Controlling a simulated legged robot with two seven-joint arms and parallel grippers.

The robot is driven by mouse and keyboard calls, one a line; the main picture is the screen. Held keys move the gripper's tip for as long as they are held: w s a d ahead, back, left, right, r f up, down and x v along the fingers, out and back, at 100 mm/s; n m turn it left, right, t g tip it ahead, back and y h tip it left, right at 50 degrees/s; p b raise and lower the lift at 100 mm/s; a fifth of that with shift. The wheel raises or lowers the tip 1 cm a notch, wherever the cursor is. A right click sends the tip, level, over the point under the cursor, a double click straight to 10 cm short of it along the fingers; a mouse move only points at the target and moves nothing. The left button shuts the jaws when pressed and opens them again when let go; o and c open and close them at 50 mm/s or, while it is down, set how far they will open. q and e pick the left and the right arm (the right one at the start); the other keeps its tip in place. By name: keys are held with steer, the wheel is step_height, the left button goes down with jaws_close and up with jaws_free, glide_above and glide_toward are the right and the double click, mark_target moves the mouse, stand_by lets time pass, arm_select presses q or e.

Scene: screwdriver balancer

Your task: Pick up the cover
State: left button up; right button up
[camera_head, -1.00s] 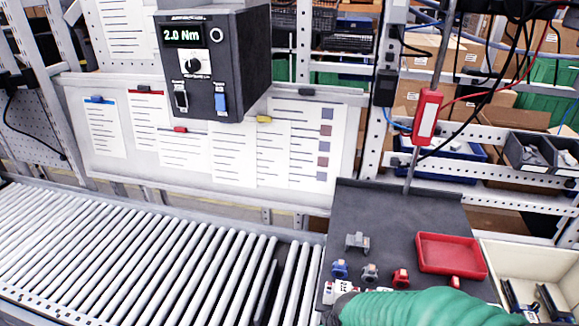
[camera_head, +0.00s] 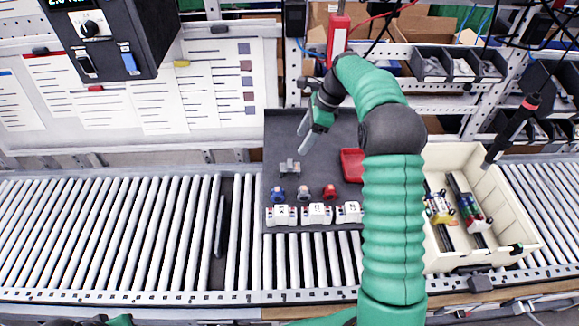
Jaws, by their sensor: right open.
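A small grey bracket-like part (camera_head: 289,167) lies on the dark mat (camera_head: 283,128); I cannot tell for sure whether it is the cover. In front of it stand a blue part (camera_head: 277,194), a grey part (camera_head: 304,193) and a red part (camera_head: 329,192), with white blocks (camera_head: 317,214) in a row at the mat's front edge. My right gripper (camera_head: 303,138) is open and empty above the back of the mat, behind the grey bracket-like part and apart from it. My left gripper is not visible.
A red tray (camera_head: 351,165) is partly hidden behind my right arm. A cream bin (camera_head: 513,208) with several coloured parts stands to the right. A dark screwdriver (camera_head: 513,130) hangs over it. The roller conveyor (camera_head: 110,230) at left is clear.

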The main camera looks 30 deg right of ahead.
mark_target(289, 163)
steer(key=x, duration=0.3)
steer(key=p+x, duration=0.1)
steer(key=x, duration=0.2)
steer(key=p+x, duration=0.1)
steer(key=x, duration=0.2)
steer(key=shift+w+d+f, duration=0.25)
steer(key=shift+w+d, duration=0.05)
steer(key=shift+w, duration=0.05)
steer(key=p+x, duration=0.2)
steer(key=x, duration=0.2)
steer(key=shift+s+a+f+p, duration=0.2)
steer(key=shift+s+f+p, duration=0.05)
steer(key=shift+f+p, duration=0.15)
steer(key=shift+w+f, duration=0.15)
steer(key=shift+f, duration=0.1)
steer(key=shift+c, duration=1.4)
steer(key=c, duration=0.9)
jaws_close()
